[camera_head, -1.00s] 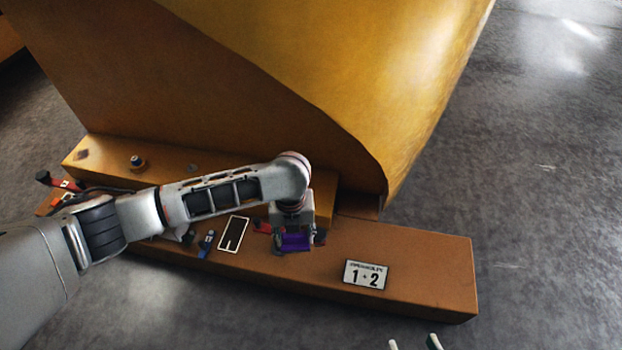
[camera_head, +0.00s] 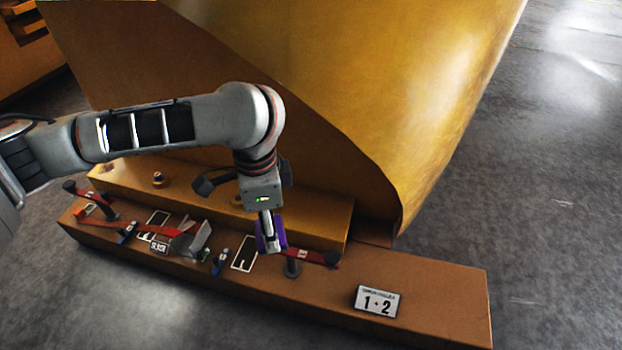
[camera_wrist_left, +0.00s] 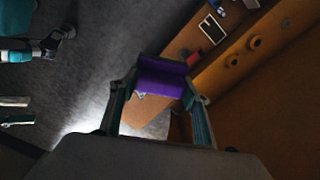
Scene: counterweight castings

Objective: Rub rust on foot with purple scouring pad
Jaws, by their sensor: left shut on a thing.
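My left gripper (camera_head: 268,247) is shut on the purple scouring pad (camera_head: 282,240) and holds it over the casting's orange foot (camera_head: 440,290). In the left wrist view the pad (camera_wrist_left: 160,80) sits between the two fingers (camera_wrist_left: 158,92). Whether the pad touches the foot cannot be told. A small dark patch (camera_head: 107,167), perhaps rust, shows at the left end of the foot's upper step. My right gripper (camera_wrist_left: 16,112) seems to show at the left edge of the wrist view, its fingers apart and empty. It is outside the head view.
Red-strapped items (camera_head: 180,240), small blue-and-black items and black framed plates (camera_head: 244,253) crowd the ledge's left and middle. A "1 · 2" sign (camera_head: 376,302) lies at its right. The large yellow casting (camera_head: 330,90) rises behind. The ledge's right end is bare.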

